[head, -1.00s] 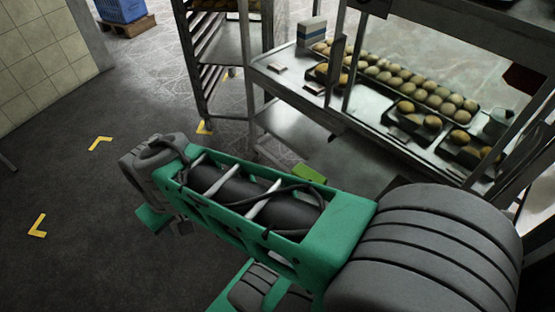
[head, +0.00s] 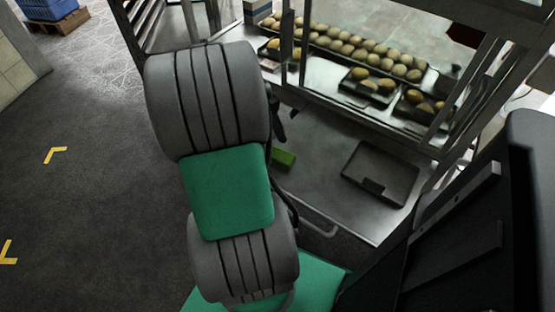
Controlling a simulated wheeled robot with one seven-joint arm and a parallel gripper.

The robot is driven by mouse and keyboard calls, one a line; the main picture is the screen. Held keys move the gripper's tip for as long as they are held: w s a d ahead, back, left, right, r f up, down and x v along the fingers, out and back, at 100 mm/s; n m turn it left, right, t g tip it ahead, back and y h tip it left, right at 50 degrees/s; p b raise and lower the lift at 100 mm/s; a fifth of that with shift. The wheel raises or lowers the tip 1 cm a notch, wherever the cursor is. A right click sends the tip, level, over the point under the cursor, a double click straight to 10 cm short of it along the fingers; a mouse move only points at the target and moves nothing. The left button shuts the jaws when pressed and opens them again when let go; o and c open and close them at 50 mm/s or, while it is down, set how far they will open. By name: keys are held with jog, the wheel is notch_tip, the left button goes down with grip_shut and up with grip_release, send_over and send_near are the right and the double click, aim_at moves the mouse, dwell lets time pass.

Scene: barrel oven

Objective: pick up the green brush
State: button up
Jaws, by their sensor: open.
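My gripper (head: 279,124) is mostly hidden behind my own grey and green arm. Only a small dark part of it peeks out, above and slightly left of the brush in the picture. It is open. I cannot tell how far it is from the brush, and no contact between them can be seen.
A dark tray (head: 382,172) lies on the lower shelf (head: 325,160), right of the brush. Above it, a counter carries trays of buns (head: 365,47) behind upright posts. A rack (head: 143,22) stands at the back left.

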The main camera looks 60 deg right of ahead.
aim_at(276, 153)
jog(key=b+x, duration=0.1)
jog(key=x, duration=0.3)
jog(key=shift+r, duration=0.15)
jog(key=shift+w+f, duration=0.1)
jog(key=shift+f, duration=0.15)
dwell(0.4)
grip_shut()
dwell(0.5)
